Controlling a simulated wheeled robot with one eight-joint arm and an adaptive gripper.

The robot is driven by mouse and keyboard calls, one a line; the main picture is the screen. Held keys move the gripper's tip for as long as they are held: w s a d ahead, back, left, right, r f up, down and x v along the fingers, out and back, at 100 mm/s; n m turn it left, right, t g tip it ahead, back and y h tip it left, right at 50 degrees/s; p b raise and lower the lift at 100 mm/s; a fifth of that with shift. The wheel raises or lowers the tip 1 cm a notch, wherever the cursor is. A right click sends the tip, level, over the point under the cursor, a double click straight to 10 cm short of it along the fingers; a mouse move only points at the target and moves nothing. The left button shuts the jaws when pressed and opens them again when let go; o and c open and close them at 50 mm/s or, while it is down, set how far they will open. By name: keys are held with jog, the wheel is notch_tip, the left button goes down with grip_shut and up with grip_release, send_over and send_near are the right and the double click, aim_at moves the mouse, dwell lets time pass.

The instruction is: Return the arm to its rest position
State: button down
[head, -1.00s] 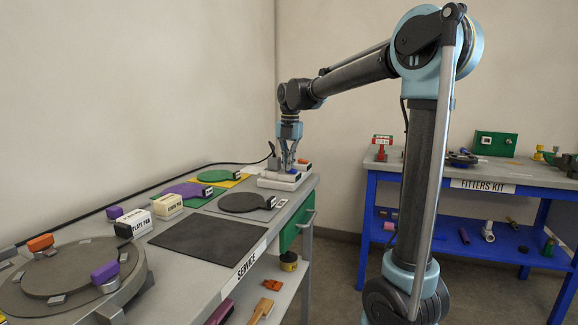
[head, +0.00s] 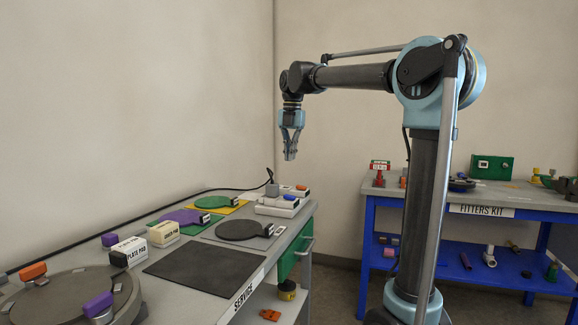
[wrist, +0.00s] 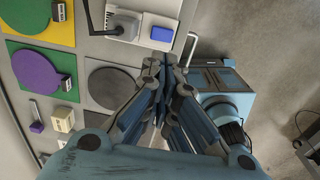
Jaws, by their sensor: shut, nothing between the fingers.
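My gripper (head: 290,156) hangs in the air, pointing down, above the far end of the service bench (head: 314,206). Its fingers are shut with nothing between them; in the wrist view the fingertips (wrist: 160,62) meet. My arm reaches left from its tall column, its forearm nearly level. Below the gripper, clear of it, is a white block with a blue button (head: 284,203), which also shows in the wrist view (wrist: 180,49).
A blue-framed FITTERS KIT table (head: 500,199) stands at the right. A cable (head: 225,188) runs along the wall.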

jog(key=shift+r, duration=0.2)
jog(key=s+d+f+m+t, duration=0.1)
jog(key=s+d+f+m, duration=0.6)
jog(key=d+m, duration=0.15)
jog(key=s+d+f+m, duration=0.6)
jog(key=d+f+m, duration=0.15)
jog(key=d, duration=0.25)
jog(key=s+d+f+m, duration=0.5)
jog(key=s+f+m, duration=0.3)
jog(key=f, duration=0.2)
jog(key=s+d+f+m+t, duration=0.1)
jog(key=s+d+f+m, duration=0.3)
jog(key=s+f+m, duration=0.4)
notch_tip(320, 180, down, 3)
jog(key=shift+d+f+m+h, duration=0.1)
jog(key=shift+d+m+h, duration=0.2)
jog(key=shift+d+m, duration=0.1)
